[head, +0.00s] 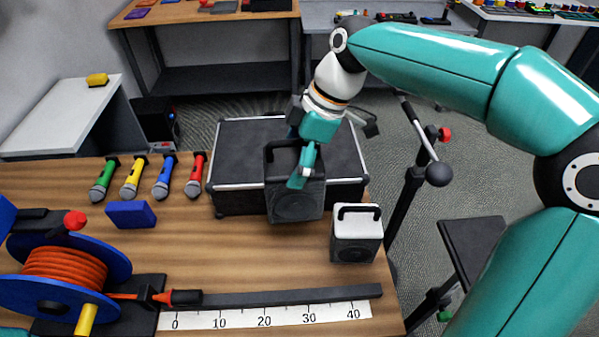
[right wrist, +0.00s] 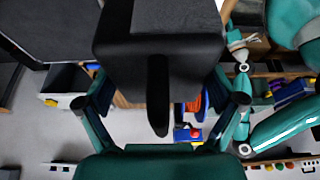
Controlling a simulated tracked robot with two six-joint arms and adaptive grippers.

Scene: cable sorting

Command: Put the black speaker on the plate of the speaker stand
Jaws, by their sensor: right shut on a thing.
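My right gripper (head: 304,165) is shut on the black speaker (head: 296,202), at the handle on its top. The speaker is upright in front of the dark case, with its round grille towards the head camera. Its underside contact is unclear. In the right wrist view the speaker (right wrist: 160,55) fills the upper middle, between the fingers (right wrist: 165,108). A flat dark plate (head: 475,243) on a stand with a green knob is right of the table, well away from the speaker; my right arm partly covers it. My left gripper does not show.
A white speaker (head: 356,235) stands right of the black one. A case (head: 232,165) is behind. A stand with a red knob (head: 444,134) and black ball rises beyond the table's right edge. Several microphones (head: 162,178), a blue block (head: 130,214) and a cable reel (head: 65,270) are left.

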